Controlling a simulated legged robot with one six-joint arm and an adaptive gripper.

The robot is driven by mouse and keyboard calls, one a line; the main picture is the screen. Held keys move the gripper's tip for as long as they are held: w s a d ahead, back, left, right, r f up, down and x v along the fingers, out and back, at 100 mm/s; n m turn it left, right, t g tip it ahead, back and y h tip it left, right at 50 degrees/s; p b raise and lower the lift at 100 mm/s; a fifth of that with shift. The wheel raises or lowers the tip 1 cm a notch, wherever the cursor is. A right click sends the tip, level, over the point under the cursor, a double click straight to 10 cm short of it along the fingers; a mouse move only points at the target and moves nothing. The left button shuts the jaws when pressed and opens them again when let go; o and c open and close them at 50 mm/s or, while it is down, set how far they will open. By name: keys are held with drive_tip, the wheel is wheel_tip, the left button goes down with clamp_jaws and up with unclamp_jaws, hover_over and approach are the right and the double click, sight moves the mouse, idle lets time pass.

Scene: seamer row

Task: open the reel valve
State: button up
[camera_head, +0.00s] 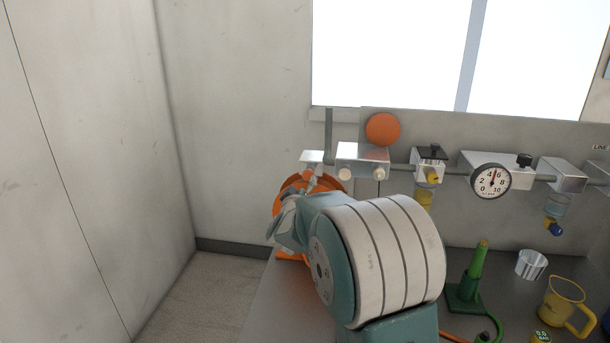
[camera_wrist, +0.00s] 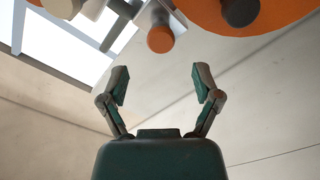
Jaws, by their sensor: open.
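A small silver valve block (camera_head: 313,156) with an upright grey lever (camera_head: 328,130) sits at the left end of the wall pipe. I take it for the reel valve, though no label shows. An orange reel (camera_head: 290,185) is below it, partly hidden by my arm. In the wrist view, an orange-ended stub (camera_wrist: 160,39) projects from a silver block, beside a large orange disc (camera_wrist: 275,14). My gripper (camera_wrist: 162,82) is open and empty, with its fingers apart below the stub and not touching it. In the head view my arm hides most of the gripper.
Right of the valve are another silver block (camera_head: 362,153), an orange round disc (camera_head: 382,129) and a pressure gauge (camera_head: 491,181). A green stand (camera_head: 466,290), a metal cup (camera_head: 531,264) and a yellow jug (camera_head: 565,303) stand on the bench. The left wall is bare.

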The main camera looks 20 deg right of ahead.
sight(307, 176)
drive_tip(key=x, duration=0.7)
drive_tip(key=shift+w, duration=0.3)
